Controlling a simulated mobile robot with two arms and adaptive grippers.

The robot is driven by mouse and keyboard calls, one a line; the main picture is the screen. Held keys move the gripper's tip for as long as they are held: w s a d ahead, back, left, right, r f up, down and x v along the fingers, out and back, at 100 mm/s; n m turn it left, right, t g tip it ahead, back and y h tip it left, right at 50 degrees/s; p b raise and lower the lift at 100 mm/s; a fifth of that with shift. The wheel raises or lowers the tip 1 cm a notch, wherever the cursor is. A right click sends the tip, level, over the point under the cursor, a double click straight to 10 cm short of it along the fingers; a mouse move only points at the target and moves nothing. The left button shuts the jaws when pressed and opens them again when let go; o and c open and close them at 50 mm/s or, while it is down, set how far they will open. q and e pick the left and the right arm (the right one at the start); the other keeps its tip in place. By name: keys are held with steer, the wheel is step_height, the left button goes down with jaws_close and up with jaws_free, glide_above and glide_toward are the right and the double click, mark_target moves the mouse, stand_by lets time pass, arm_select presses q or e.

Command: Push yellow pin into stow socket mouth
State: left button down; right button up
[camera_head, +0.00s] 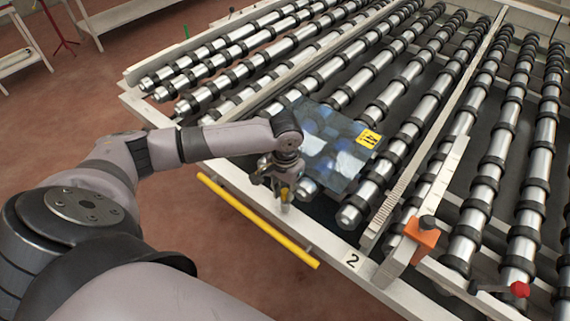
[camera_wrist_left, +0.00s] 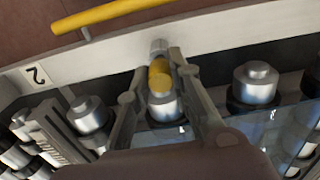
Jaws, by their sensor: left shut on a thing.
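The yellow pin (camera_wrist_left: 159,78) sits between the two fingers of my left gripper (camera_wrist_left: 158,62) in the left wrist view. My left gripper (camera_head: 285,198) is shut on it, beside the conveyor's near rail in the head view, where a bit of the yellow pin (camera_head: 284,192) shows. A small grey round piece at the rail, which looks like the stow socket (camera_wrist_left: 158,46), lies just beyond the pin's end. I cannot tell whether the pin's end is inside its mouth. My right gripper is not in view.
A roller conveyor (camera_head: 330,254) fills the middle and right. A glass sheet (camera_head: 325,150) with a yellow label lies on the rollers beside my gripper. A yellow bar (camera_head: 257,222) runs along the near side. An orange block (camera_head: 422,238) and red knob (camera_head: 520,289) stand at the right.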

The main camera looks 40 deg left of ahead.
arm_select(q)
steer(key=shift+f+b, duration=0.3)
steer(key=shift+f, duration=0.75)
steer(key=c, duration=1.4)
jaws_free()
steer(key=shift+o, duration=0.2)
steer(key=shift+r, duration=0.2)
step_height(320, 180, up, 12)
steer(key=shift+f, duration=0.2)
